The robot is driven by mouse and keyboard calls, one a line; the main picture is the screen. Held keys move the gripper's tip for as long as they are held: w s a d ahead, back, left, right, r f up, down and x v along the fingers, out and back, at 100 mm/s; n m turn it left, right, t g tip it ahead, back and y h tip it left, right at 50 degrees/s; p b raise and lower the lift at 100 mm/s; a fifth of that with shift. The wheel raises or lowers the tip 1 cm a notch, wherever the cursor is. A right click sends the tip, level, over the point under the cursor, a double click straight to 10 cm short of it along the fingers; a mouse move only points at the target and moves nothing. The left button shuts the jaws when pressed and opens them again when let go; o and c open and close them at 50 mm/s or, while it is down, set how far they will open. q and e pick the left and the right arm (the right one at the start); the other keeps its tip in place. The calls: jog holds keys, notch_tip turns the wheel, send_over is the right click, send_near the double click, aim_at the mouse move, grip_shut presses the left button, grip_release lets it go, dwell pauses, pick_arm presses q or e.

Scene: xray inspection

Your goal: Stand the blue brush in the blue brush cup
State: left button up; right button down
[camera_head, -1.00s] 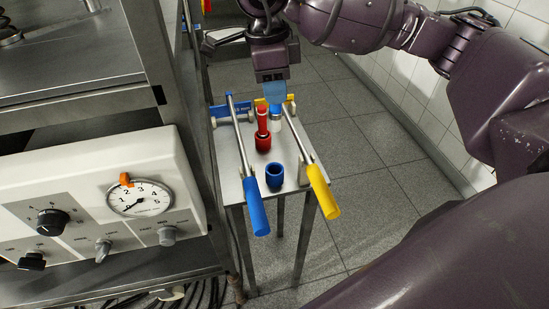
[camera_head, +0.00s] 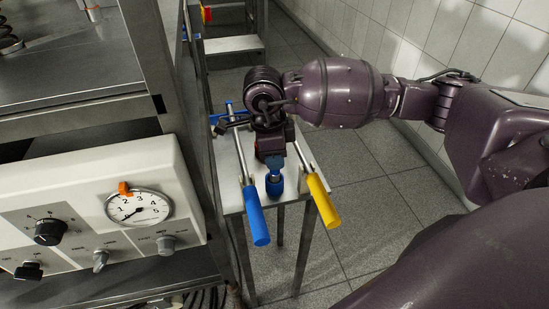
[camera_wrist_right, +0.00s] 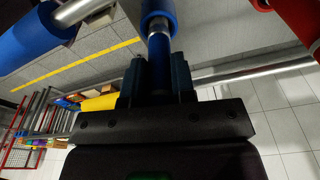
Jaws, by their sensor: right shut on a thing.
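My right gripper (camera_head: 275,162) points down above the blue brush cup (camera_head: 275,186), on the small steel table. It is shut on the blue brush, whose blue handle (camera_wrist_right: 158,68) shows between the fingers in the right wrist view. There, a pale metal ring (camera_wrist_right: 158,24) lies at the handle's far end, with a wider blue shape beyond it. The brush looks roughly upright over the cup. I cannot tell whether its lower end is inside the cup. My left gripper is not in view.
Tools with a blue handle (camera_head: 256,216) and a yellow handle (camera_head: 322,201) flank the cup, overhanging the table's front. A red object (camera_wrist_right: 300,15) shows in the right wrist view. A control panel with a dial (camera_head: 138,207) stands at left. Floor at right is clear.

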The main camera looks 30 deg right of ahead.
jog(key=shift+f, duration=0.6)
jog(key=shift+f, duration=0.1)
jog(key=shift+f, duration=0.1)
jog(key=c, duration=1)
grip_release()
jog(key=shift+o, duration=0.2)
jog(key=shift+r, duration=0.2)
jog(key=r, duration=1)
jog(key=shift+w+a+r, duration=0.15)
jog(key=shift+w+r, duration=0.1)
jog(key=shift+w, duration=0.05)
